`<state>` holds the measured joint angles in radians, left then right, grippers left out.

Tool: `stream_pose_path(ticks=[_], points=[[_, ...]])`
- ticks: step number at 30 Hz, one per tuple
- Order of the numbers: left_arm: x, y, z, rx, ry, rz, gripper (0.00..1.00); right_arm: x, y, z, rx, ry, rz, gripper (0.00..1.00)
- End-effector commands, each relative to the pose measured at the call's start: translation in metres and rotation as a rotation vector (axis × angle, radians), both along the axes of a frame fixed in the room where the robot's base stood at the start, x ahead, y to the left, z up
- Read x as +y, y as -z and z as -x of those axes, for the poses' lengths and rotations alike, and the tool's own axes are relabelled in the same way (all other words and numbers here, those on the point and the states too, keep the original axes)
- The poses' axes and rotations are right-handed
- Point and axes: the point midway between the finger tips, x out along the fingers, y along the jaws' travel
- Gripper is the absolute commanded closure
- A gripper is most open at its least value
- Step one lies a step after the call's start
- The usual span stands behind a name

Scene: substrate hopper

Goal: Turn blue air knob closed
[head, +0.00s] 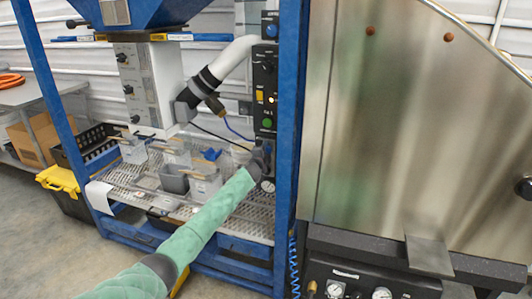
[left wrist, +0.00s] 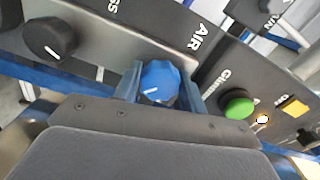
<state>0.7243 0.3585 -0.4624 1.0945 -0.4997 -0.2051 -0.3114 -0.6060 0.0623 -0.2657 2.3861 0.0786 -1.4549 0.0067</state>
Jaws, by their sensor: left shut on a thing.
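The blue air knob (left wrist: 160,80) sits on a grey panel under the label "AIR" in the left wrist view. Its white pointer line points left and slightly down in that picture. My left gripper (left wrist: 161,95) has one finger on each side of the knob and is shut on it. In the head view my left gripper (head: 266,150) reaches the lower end of the black control panel (head: 265,85) on the blue frame. There the gripper hides the air knob. My right gripper is not in view.
Near the knob are a green button (left wrist: 238,104), a yellow switch (left wrist: 294,106) and a black knob (left wrist: 50,38). A blue post (head: 288,130) stands right beside the panel. A mesh shelf (head: 130,178) with grey containers lies below, and a large metal cabinet (head: 410,130) fills the right.

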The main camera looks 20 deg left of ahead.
Motion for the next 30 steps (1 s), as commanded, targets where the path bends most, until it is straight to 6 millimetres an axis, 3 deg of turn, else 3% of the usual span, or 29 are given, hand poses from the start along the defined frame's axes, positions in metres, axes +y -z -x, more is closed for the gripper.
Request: stream_pose_path(ticks=[16, 17, 20, 30], points=[[-0.0009, 0.0021, 0.0005, 0.001, 0.001, -0.026, 0.82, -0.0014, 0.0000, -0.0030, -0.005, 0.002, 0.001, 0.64], [-0.0009, 0.0021, 0.0005, 0.001, 0.001, -0.026, 0.57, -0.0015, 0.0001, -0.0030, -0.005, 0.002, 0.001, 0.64], [-0.0008, 0.0020, 0.0004, 0.001, 0.000, -0.026, 0.37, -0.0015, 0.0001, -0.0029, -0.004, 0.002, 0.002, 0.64], [0.0001, 0.0012, 0.0021, 0.000, 0.000, -0.025, 0.37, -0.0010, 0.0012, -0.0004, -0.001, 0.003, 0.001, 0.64]])
